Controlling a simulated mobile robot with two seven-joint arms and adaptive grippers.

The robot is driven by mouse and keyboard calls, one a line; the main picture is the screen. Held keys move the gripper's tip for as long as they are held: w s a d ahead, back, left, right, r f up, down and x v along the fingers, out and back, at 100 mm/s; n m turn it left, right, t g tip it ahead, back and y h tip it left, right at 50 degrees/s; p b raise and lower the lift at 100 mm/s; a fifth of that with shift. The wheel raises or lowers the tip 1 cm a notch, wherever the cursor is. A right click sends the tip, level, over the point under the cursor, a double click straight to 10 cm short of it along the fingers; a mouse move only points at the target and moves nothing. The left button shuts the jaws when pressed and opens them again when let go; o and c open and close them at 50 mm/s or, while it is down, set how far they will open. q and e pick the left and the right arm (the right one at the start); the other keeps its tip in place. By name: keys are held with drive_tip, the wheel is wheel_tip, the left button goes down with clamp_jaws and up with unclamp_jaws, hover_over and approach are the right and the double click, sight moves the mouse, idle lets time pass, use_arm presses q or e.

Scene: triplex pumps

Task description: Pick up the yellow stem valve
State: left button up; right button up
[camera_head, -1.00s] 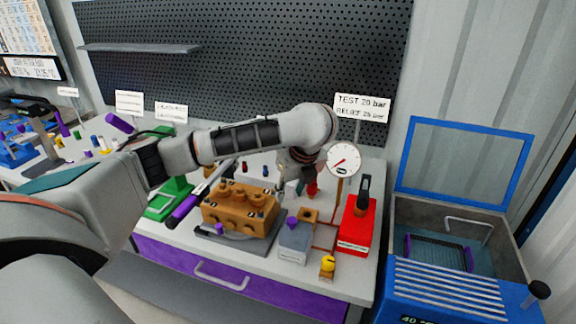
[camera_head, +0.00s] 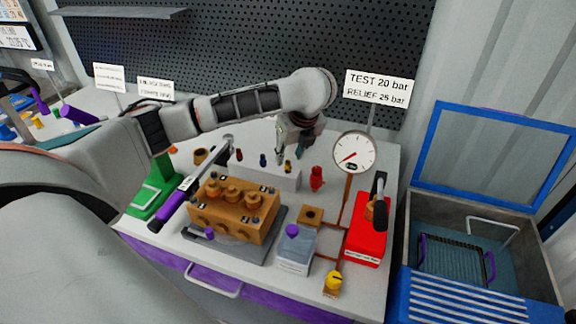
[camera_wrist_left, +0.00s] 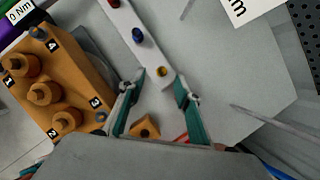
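The yellow stem valve (camera_head: 288,168) is a small piece with a yellow top. It stands at the right end of a pale rack (camera_head: 262,180), in a row with a blue one (camera_head: 262,160) and a dark red one (camera_head: 239,155). My left gripper (camera_head: 291,154) hangs pointing down just above and behind that end of the rack. It is open and empty. In the left wrist view the yellow stem valve (camera_wrist_left: 162,71) shows beyond the gap between the green fingertips (camera_wrist_left: 160,82), apart from both. My right gripper is not in view.
An orange pump block (camera_head: 235,208) stands in front of the rack. A red funnel-shaped piece (camera_head: 316,177), a gauge (camera_head: 354,152) and a red box (camera_head: 368,236) stand to the right. A yellow knob (camera_head: 334,279) is near the front edge. Pegboard (camera_head: 240,45) closes the back.

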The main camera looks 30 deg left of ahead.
sight(288, 161)
use_arm(q)
drive_tip(key=shift+x, duration=2.75)
drive_tip(key=shift+w+r, duration=0.1)
drive_tip(key=shift+w, duration=0.1)
drive_tip(key=shift+c, duration=0.3)
clamp_jaws()
